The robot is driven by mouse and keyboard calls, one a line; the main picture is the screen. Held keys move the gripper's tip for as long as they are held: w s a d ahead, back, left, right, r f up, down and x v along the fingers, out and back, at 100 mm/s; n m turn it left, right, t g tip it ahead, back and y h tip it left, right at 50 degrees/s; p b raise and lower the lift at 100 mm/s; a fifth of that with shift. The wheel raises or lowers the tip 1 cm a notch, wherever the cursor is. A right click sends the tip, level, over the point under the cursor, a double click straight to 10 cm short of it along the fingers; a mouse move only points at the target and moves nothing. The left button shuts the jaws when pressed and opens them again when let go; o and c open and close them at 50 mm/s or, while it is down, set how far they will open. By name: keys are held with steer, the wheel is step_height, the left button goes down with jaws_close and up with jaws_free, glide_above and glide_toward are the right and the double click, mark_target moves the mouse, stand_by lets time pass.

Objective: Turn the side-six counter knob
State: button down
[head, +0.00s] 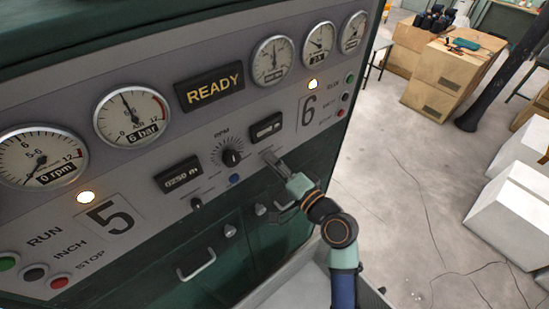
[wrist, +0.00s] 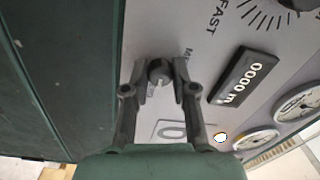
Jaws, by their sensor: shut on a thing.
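The side-six counter knob (wrist: 158,71) is a small dark round knob on the grey panel, seen in the wrist view between my fingertips. My gripper (wrist: 161,76) is shut on it, with one finger on each side. In the head view my gripper (head: 270,159) reaches the panel just below the side-six counter (head: 267,127), and the knob is hidden behind the fingers. In the wrist view that counter (wrist: 239,79) reads 0000 m. The big 6 label (head: 309,111) is to the right of the counter.
A READY sign (head: 210,87) and several gauges are above. Green cabinet doors with handles (head: 198,265) lie below.

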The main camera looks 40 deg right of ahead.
steer(key=shift+m+p, duration=0.3)
steer(key=shift+m, duration=0.4)
steer(key=c, duration=0.9)
jaws_free()
steer(key=s, duration=0.4)
steer(key=s+a, duration=0.1)
steer(key=s, duration=0.7)
steer(key=shift+a+f, duration=0.15)
steer(key=shift+f, duration=0.1)
